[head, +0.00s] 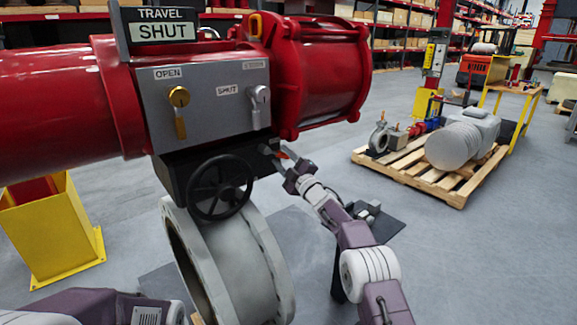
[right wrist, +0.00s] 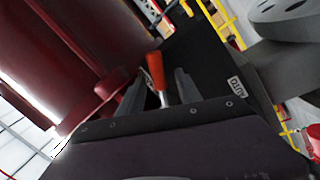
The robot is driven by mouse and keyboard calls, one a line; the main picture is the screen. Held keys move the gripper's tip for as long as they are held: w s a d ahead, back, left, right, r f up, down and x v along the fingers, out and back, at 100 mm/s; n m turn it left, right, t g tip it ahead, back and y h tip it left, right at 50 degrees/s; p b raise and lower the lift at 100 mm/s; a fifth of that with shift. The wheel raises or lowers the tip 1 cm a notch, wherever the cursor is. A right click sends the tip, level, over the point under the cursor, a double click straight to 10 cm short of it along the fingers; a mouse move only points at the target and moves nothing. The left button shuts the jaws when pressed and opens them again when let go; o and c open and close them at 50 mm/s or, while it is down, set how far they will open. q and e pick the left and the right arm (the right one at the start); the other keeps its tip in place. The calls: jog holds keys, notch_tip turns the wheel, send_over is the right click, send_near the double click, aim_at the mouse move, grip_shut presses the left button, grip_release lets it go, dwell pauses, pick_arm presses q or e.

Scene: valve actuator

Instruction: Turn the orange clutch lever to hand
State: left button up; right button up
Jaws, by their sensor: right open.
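The orange clutch lever (right wrist: 156,70) stands between the two fingers of my right gripper (right wrist: 160,90) in the right wrist view. The fingers are open, one on each side of it, with a gap visible at least on the right side. A white AUTO label (right wrist: 237,87) is on the dark housing to the right of the lever. In the head view my right gripper (head: 283,163) is at the right side of the black gearbox (head: 178,170), and only a small bit of orange shows there. My left gripper is not in view; only part of that arm shows at bottom left.
A black handwheel (head: 219,187) is on the gearbox front, left of my right gripper. The red actuator (head: 318,70) hangs above, with a sign reading TRAVEL SHUT (head: 161,25). A grey valve body (head: 240,265) is below. A pallet (head: 440,185) stands to the right.

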jog(key=b+v, duration=0.2)
jog(key=v, duration=0.6)
jog(key=shift+s+b, duration=0.3)
jog(key=shift+b, duration=0.1)
jog(key=shift+d, duration=0.1)
